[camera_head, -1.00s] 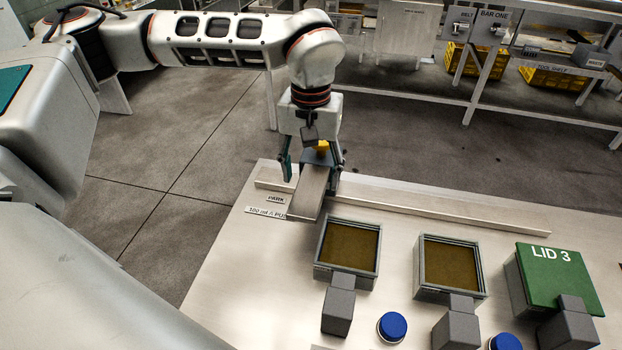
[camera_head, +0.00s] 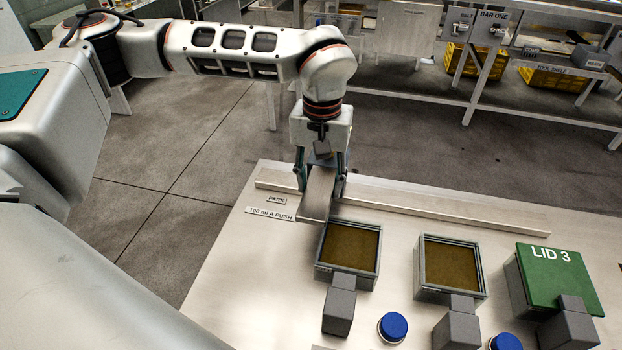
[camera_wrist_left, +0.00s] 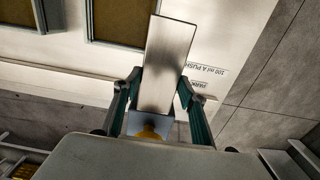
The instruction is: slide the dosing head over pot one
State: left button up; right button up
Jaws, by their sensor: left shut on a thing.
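The dosing head (camera_head: 318,195) is a grey metal block with a long flat arm, at the left end of the rail by the PARK label. My left gripper (camera_head: 321,178) is shut on the dosing head, one finger on each side. In the left wrist view the dosing head's flat arm (camera_wrist_left: 167,62) extends away between the fingers, with a yellow part near its base. Pot one (camera_head: 349,250), taken as the leftmost square pot, is open with brown contents. It lies just right of the dosing head's front end, which does not cover it. My right gripper is out of view.
A straight rail (camera_head: 430,216) runs along the table's back edge. A second open pot (camera_head: 450,264) and a green LID 3 (camera_head: 556,278) stand further right. Grey blocks and blue round buttons (camera_head: 393,327) sit in front. The space above the pots looks clear.

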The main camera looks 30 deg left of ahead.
pick_arm(q)
jog(key=w+d, duration=0.2)
jog(key=d, duration=0.6)
jog(key=shift+w, duration=0.1)
jog(key=o, duration=1.6)
notch_tip(320, 180, up, 12)
